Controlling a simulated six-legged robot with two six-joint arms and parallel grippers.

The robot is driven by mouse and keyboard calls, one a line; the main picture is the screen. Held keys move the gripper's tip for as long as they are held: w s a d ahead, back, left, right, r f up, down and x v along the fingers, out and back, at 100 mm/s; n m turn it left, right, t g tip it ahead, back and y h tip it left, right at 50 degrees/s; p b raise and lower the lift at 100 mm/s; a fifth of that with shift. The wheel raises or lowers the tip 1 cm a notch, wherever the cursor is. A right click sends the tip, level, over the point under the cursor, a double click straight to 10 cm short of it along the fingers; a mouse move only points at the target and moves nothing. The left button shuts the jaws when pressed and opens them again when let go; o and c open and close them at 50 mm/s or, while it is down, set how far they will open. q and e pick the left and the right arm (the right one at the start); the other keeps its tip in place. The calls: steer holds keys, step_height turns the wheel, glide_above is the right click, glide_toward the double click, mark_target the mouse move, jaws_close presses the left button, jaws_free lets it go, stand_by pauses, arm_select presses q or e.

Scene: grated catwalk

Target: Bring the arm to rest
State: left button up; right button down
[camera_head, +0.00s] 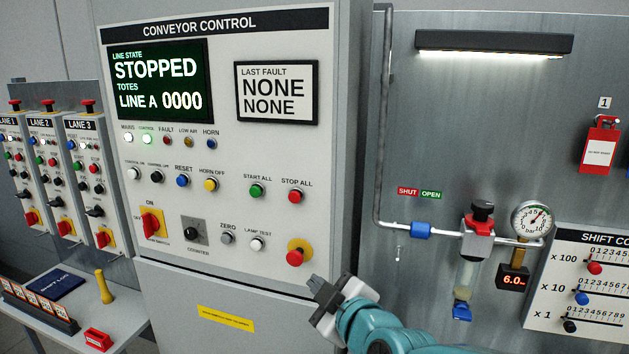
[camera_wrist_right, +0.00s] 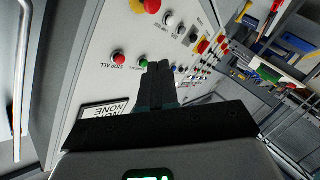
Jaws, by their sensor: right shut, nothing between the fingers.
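My right gripper (camera_head: 326,291) is in front of the lower right part of the conveyor control panel (camera_head: 270,222) in the head view. Its teal arm comes in from the bottom. The fingers are together with nothing between them, and they also show closed in the right wrist view (camera_wrist_right: 160,75). The gripper is below and right of the red emergency stop button on its yellow base (camera_head: 296,252). I cannot tell the exact gap to the panel. My left gripper is not in view.
The panel screen (camera_head: 160,82) reads STOPPED. On the right wall are a pipe (camera_head: 383,120), a filter unit (camera_head: 470,262), a gauge (camera_head: 531,221) and a counter board (camera_head: 590,285). A shelf (camera_head: 130,308) with a blue log book (camera_head: 57,281) and a yellow handle (camera_head: 103,287) stands at left.

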steer(key=s+d+f+m+g+h, duration=0.1)
steer(key=s+d+f+m+g, duration=0.15)
steer(key=f, duration=0.85)
steer(key=s+d+f+m+g+h, duration=0.1)
steer(key=s+d+f+m+g, duration=0.15)
steer(key=f, duration=0.85)
steer(key=s+d+f+m+g+h, duration=0.1)
steer(key=s+d+f+m+g, duration=0.15)
steer(key=f, duration=0.85)
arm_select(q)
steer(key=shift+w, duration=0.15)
arm_select(e)
steer(key=s+d+f+m+g, duration=0.1)
steer(key=s+f+m+g, duration=0.2)
steer(key=s+f, duration=0.3)
steer(key=s+d+f+m+g, duration=0.2)
steer(key=s+f+m, duration=0.3)
steer(key=s, duration=1)
step_height(320, 180, down, 2)
steer(key=shift+d+f+g, duration=0.15)
steer(key=shift+d+g, duration=0.1)
steer(key=shift+g, duration=0.2)
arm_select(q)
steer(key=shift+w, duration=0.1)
arm_select(e)
steer(key=shift+s, duration=0.1)
